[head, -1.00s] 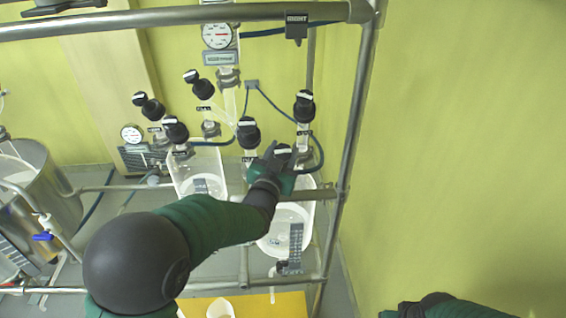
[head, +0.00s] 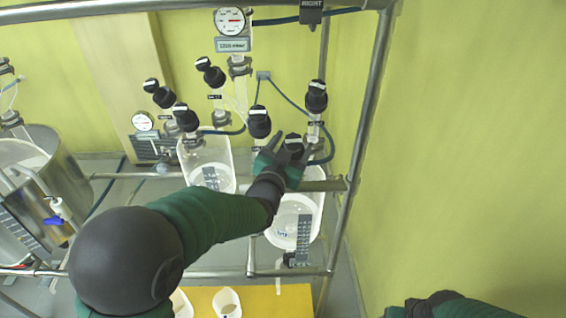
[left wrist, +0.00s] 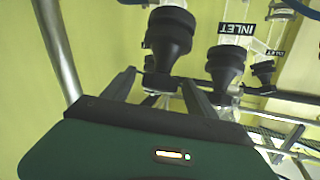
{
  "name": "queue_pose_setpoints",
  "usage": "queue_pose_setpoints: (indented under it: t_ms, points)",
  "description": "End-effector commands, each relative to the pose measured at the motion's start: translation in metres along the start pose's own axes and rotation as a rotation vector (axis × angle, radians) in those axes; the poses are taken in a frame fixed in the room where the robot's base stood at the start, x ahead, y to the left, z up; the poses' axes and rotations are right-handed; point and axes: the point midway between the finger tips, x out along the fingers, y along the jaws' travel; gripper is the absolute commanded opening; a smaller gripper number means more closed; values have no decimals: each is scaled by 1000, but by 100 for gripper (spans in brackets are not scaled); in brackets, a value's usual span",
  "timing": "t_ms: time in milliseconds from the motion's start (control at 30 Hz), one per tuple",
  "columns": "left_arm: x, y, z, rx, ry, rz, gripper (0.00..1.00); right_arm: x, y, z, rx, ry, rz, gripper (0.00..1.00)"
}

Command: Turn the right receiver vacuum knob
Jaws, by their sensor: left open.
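My left gripper (head: 289,144) reaches the right receiver group, its open fingers around or close beside a black knob with a white top mark (head: 293,138). In the left wrist view, the open fingers of my left gripper (left wrist: 158,78) stand either side of a black knob's lower end (left wrist: 158,82); contact is unclear. A larger black knob (left wrist: 169,35) is just beyond. Nearby black knobs are the upper right one (head: 316,97) and the one to the left (head: 259,122). Their labels are too small to read, so I cannot tell which is the vacuum knob. My right gripper is out of view.
The right receiver vessel (head: 310,212) and left receiver vessel (head: 222,155) hang below the knobs. Metal frame bars (head: 368,110) run close on the right. A gauge (head: 230,21) is above. An INLET label (left wrist: 237,28) shows in the wrist view. A steel vessel (head: 65,180) stands left.

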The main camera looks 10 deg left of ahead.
Motion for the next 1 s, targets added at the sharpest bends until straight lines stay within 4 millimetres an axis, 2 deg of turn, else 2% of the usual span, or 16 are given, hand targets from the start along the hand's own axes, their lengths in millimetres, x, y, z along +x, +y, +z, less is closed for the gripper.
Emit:
queue_pose_setpoints:
  t_ms: [33, 200, 400, 500, 700, 1000]
  points:
    - [-12, 1, 5, 0, 2, 0, 67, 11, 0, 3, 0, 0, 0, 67]
    - [-62, 2, 5, -1, 6, -1, 67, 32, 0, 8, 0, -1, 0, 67]
    - [-117, 2, 4, 1, 6, 0, 67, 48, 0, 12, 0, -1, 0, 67]
    - [-135, 1, 3, 1, 4, 0, 67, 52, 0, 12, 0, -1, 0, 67]
    - [-150, 1, 2, 0, 0, 1, 67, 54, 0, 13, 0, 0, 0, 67]
    - [-151, 1, 2, 0, -1, 1, 67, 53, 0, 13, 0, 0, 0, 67]
